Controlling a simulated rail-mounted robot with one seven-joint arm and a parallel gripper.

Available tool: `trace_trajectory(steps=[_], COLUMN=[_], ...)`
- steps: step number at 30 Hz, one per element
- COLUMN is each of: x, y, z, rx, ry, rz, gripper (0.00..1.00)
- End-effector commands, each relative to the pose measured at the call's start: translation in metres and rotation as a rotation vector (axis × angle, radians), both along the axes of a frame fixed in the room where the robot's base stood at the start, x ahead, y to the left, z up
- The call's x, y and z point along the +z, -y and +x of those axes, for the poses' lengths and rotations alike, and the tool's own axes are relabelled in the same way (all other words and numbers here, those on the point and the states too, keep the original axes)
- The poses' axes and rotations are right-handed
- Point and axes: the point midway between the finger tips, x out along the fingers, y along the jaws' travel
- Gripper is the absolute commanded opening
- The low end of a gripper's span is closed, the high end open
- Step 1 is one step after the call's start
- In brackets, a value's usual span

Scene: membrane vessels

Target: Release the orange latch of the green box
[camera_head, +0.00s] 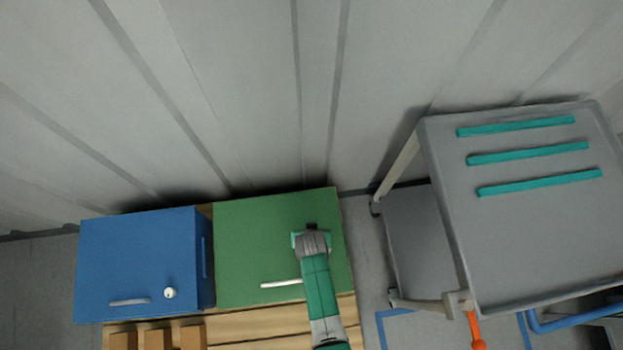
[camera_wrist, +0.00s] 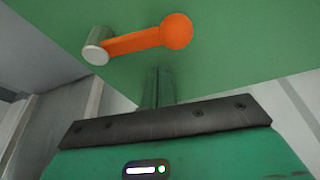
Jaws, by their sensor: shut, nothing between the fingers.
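The green box (camera_head: 255,235) stands on wooden slats, with a white handle (camera_head: 281,284) low on its front. My arm reaches across the right part of that front. The orange latch (camera_wrist: 140,41) shows in the wrist view on the green face: a bar with a round orange disc at its right end, its left end meeting a grey cylindrical peg (camera_wrist: 97,46). In the head view the latch is hidden, seemingly behind my arm. My gripper (camera_wrist: 157,76) has its fingers shut and empty, just below the latch bar in the picture; I cannot tell whether they touch the box.
A blue box (camera_head: 140,255) with a handle and a round white knob (camera_head: 169,293) stands close at the left. A grey cart (camera_head: 540,235) with teal strips on top stands at the right. A ribbed grey wall (camera_head: 250,90) is behind. Wooden blocks (camera_head: 157,339) lie at the front left.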

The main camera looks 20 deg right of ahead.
Motion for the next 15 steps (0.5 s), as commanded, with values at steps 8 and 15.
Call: trace_trajectory(steps=[8, 15], x=[0.002, 0.002], y=[-0.007, -0.008], z=[-0.022, -0.022], rx=[0.002, 0.001], ry=[0.0, -0.001], rz=[-0.001, 0.0], gripper=[0.0, 0.0])
